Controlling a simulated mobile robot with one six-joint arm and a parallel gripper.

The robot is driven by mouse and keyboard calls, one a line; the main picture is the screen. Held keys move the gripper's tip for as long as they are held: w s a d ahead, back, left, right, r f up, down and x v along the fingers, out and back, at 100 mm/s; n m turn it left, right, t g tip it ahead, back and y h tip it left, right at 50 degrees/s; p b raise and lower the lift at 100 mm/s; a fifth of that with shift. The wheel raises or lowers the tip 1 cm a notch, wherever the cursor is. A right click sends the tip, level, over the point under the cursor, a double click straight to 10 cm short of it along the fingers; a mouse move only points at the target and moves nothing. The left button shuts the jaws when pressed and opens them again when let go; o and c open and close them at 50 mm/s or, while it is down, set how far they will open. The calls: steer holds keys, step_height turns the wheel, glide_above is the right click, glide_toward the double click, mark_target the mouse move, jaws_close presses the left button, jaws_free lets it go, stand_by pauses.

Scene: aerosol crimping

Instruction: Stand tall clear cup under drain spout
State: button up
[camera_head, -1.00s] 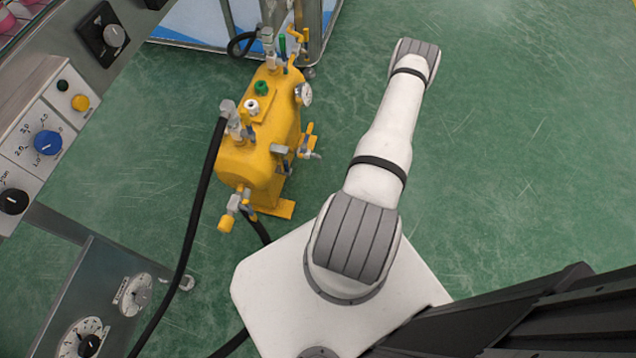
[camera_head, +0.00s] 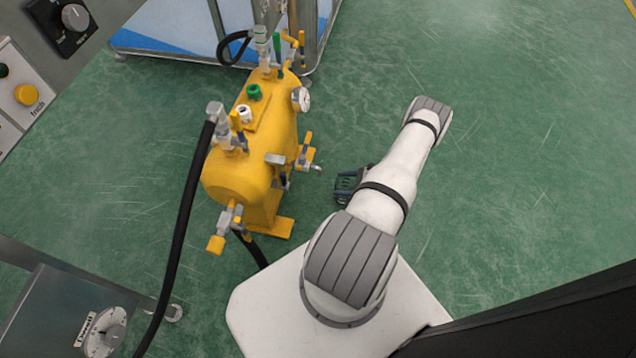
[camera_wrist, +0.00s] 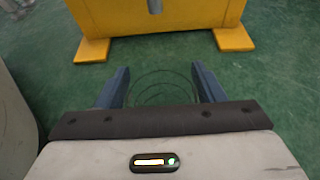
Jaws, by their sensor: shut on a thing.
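The tall clear cup (camera_wrist: 165,88) shows in the wrist view as faint, nearly transparent rings between the two blue fingers of my gripper (camera_wrist: 160,72). The gripper is shut on it. In the head view my gripper (camera_head: 346,185) is the dark piece to the right of the yellow tank, partly hidden by my arm; I cannot make out the cup there. The tank (camera_head: 238,176) carries a side valve with a small grey spout (camera_head: 317,168) facing my gripper.
The tank's yellow feet (camera_wrist: 92,50) stand on the green floor ahead of the fingers. A black hose (camera_head: 187,215) runs down the tank's left. A control panel and metal cabinet (camera_head: 60,310) are at left. The floor at right is clear.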

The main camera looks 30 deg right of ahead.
steer(key=r+b+x, duration=0.2)
steer(key=x, duration=0.7)
steer(key=shift+w+a+b, duration=0.3)
steer(key=shift+w+a, duration=0.15)
steer(key=shift+w, duration=0.05)
steer(key=shift+f, duration=0.2)
steer(key=shift+f+b, duration=0.15)
steer(key=shift+b, duration=0.15)
steer(key=o, duration=1.3)
